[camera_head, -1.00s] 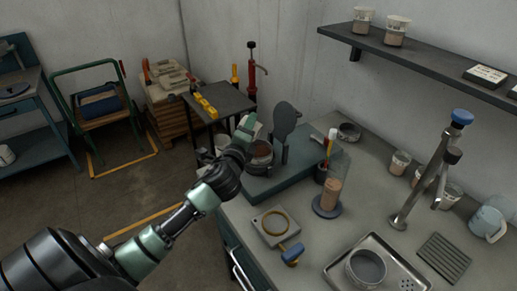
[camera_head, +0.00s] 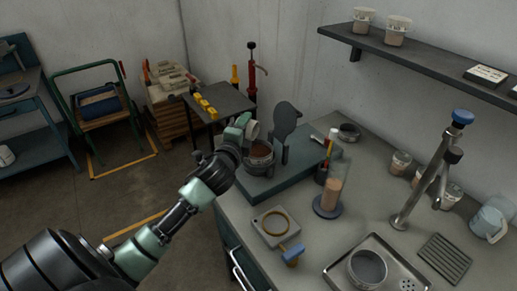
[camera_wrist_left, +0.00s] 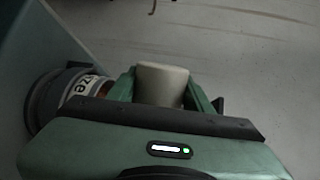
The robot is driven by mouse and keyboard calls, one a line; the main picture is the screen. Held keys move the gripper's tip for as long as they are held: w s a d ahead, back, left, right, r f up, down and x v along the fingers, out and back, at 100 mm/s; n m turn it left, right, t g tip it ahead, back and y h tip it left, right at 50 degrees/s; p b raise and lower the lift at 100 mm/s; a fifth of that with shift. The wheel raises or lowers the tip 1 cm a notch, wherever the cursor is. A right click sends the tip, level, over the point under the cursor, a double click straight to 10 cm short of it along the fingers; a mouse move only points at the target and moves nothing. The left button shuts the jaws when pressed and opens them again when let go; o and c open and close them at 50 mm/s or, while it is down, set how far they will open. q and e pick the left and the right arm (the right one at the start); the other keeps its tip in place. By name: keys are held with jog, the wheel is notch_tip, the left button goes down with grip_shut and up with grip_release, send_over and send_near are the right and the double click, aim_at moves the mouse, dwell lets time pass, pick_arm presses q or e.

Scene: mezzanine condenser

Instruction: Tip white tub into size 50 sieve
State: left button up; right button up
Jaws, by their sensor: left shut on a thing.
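My left gripper (camera_head: 244,122) has green fingers and is shut on the white tub (camera_wrist_left: 162,85), which sits between the fingers in the left wrist view. In the head view a small pale part of the tub (camera_head: 253,131) shows beside the fingers. The sieve (camera_head: 260,150) is a round metal vessel with reddish-brown material inside, just below the gripper. In the left wrist view a round vessel (camera_wrist_left: 58,98) with a partly readable label ending in "ze" is left of the tub. The tub's mouth and contents are hidden. My right gripper is not in view.
The sieve stands on a teal base (camera_head: 285,172) with a dark upright plate (camera_head: 286,120) close behind it.

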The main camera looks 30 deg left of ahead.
pick_arm(q)
jog(key=shift+a+f+n+b, duration=0.2)
jog(key=shift+f+n+b, duration=0.25)
jog(key=shift+n, duration=0.35)
jog(key=shift+a+r+n+h, duration=0.2)
jog(key=shift+a+n+h, duration=0.1)
jog(key=shift+n, duration=0.2)
jog(key=a+f+n+h+p, duration=0.1)
jog(key=f+n, duration=0.1)
jog(key=n, duration=0.1)
jog(key=a+f+n+h+p, duration=0.1)
jog(key=a+n+p, duration=0.1)
jog(key=n, duration=0.2)
jog(key=a+f+n+h+p, duration=0.1)
jog(key=a+f+n+h, duration=0.1)
jog(key=n, duration=0.1)
jog(key=shift+s+a+f, duration=0.25)
jog(key=shift+s+f, duration=0.1)
jog(key=shift+s+a+n+h+b, duration=0.1)
jog(key=shift+a+n+h+b, duration=0.4)
jog(key=shift+n+b, duration=0.55)
jog(key=shift+a, duration=0.1)
